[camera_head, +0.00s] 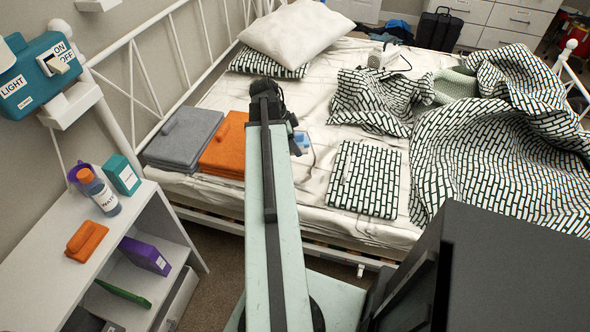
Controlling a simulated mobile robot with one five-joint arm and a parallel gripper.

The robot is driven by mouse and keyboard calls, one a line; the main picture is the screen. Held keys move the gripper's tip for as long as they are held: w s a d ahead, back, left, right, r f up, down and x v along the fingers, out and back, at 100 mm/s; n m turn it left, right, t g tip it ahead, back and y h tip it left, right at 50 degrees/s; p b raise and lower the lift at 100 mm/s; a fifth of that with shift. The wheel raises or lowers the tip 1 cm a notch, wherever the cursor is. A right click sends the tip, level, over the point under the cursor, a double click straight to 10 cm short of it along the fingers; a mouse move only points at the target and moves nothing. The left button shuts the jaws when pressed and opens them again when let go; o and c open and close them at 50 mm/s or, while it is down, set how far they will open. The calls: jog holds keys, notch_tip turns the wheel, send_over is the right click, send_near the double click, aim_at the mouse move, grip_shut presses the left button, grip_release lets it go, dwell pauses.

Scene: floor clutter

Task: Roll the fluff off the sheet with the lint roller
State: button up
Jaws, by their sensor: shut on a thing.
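The cream sheet (320,190) covers the bed and shows creases. My gripper (284,122) is over the near-middle part of the bed, mostly hidden behind my own arm. A small blue and white thing (303,141), which looks like part of the lint roller, shows just right of the gripper. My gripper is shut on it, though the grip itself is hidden. I cannot tell whether it touches the sheet. I cannot make out any fluff at this size.
Grey (184,138) and orange (225,143) folded cloths lie left of my arm. A folded patterned cloth (364,180) lies to the right, with a rumpled patterned cover (500,150) beyond. Pillows (297,32) lie at the back. A white shelf (150,215) stands at left.

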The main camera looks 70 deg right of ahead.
notch_tip(320, 180, down, 3)
jog(key=shift+w+a+r+b, duration=0.1)
jog(key=shift+r+b, duration=0.05)
jog(key=shift+b, duration=0.4)
